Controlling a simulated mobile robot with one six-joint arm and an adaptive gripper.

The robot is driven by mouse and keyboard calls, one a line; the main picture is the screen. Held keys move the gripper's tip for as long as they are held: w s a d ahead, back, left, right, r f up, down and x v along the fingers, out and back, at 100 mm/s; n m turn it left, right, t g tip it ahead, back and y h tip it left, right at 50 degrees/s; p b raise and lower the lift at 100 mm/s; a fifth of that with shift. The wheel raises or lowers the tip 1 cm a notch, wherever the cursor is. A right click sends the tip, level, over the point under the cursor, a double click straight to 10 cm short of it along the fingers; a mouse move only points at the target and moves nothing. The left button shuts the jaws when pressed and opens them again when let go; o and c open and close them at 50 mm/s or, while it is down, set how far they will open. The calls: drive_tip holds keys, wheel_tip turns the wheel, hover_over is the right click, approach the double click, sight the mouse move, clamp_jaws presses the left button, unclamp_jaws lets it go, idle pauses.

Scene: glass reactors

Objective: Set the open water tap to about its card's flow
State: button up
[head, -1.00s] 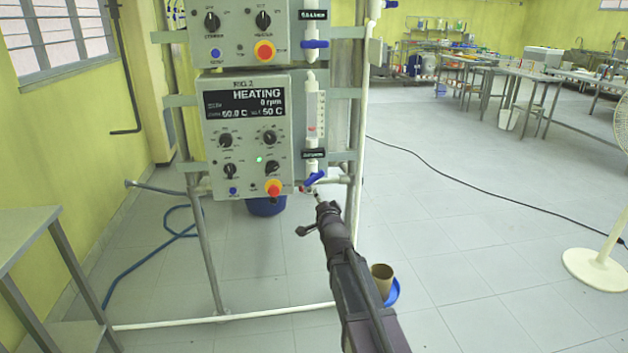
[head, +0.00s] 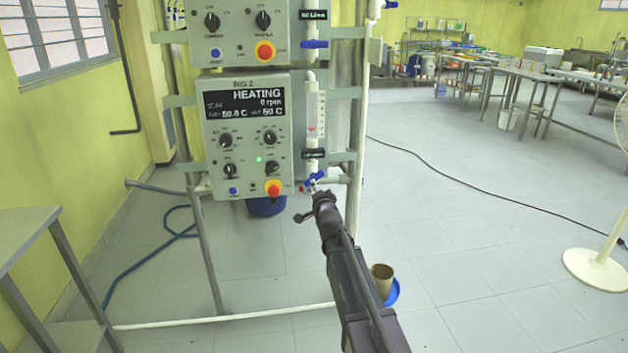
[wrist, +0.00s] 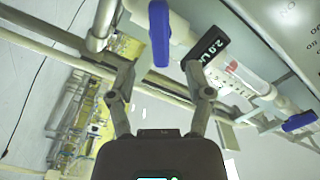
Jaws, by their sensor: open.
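The lower blue tap handle (head: 315,177) sits slanted under a clear flow tube (head: 315,115) on the rig's right side. A black card (head: 314,153) is between them. In the wrist view the near blue handle (wrist: 159,35) lies just beyond my fingertips, and the card (wrist: 208,47) beside it begins "2.0 L". The flow tube (wrist: 235,72) runs off to the lower right there; its float level is too small to tell. My gripper (wrist: 166,68) is open, its fingers spread either side of the handle's near end, with no clear contact. In the head view my arm mostly hides it.
An upper blue tap handle (head: 314,44) lies level below another card (head: 313,15). The control panel (head: 247,135) reads HEATING, with knobs and a red button close left of the lower tap.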

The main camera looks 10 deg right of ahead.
sight(314, 178)
drive_tip(key=w, duration=0.7)
drive_tip(key=shift+w, duration=0.2)
